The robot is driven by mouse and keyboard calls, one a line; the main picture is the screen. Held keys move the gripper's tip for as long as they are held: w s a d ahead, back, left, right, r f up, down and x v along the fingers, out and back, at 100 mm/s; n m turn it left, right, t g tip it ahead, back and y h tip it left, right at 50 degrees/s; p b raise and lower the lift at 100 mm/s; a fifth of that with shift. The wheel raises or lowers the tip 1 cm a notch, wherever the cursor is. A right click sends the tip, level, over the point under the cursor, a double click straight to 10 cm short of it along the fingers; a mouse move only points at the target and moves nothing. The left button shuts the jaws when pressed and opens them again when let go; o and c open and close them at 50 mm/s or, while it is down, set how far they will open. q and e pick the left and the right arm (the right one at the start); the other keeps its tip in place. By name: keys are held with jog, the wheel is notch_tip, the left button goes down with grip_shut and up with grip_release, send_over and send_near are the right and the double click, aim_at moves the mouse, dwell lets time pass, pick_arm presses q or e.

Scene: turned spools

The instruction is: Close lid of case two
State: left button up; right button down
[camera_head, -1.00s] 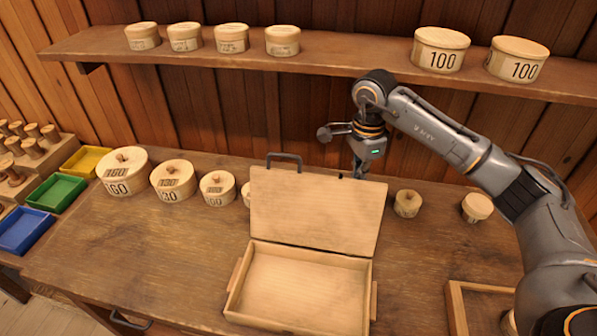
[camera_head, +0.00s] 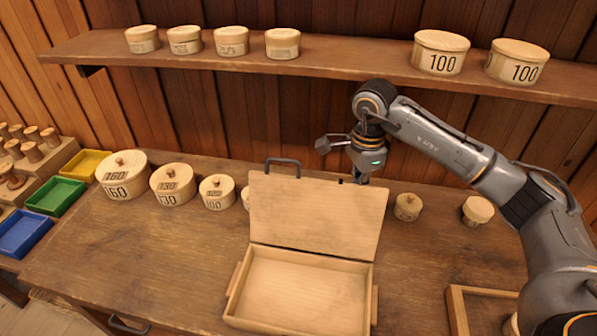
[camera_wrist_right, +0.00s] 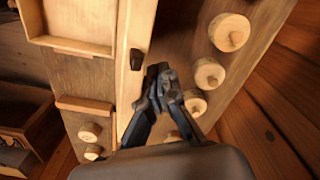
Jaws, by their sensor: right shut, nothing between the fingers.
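A light wooden case (camera_head: 300,290) stands on the bench with its lid (camera_head: 315,215) raised at the back, near upright. The case is empty inside. A dark handle (camera_head: 284,161) sits at the lid's upper left edge. My right gripper (camera_head: 360,180) is behind the lid's top edge near its right corner, its fingertips partly hidden by the lid. In the right wrist view my right gripper (camera_wrist_right: 162,82) is shut and empty, beside the lid edge (camera_wrist_right: 135,60) and close to a small dark catch (camera_wrist_right: 137,60). I cannot tell if it touches the lid. My left gripper is not in view.
Round lidded boxes stand left of the case (camera_head: 173,184) and right of it (camera_head: 407,207). A shelf (camera_head: 350,62) with more boxes runs above the arm. Coloured trays (camera_head: 57,194) lie far left. A wooden frame (camera_head: 457,310) is at the front right.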

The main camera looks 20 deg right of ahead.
jog(key=s+a, duration=0.4)
jog(key=s, duration=0.2)
jog(key=shift+s, duration=0.3)
dwell(1.2)
dwell(0.7)
notch_tip(320, 180, up, 8)
jog(key=p, duration=0.4)
dwell(0.5)
dwell(0.3)
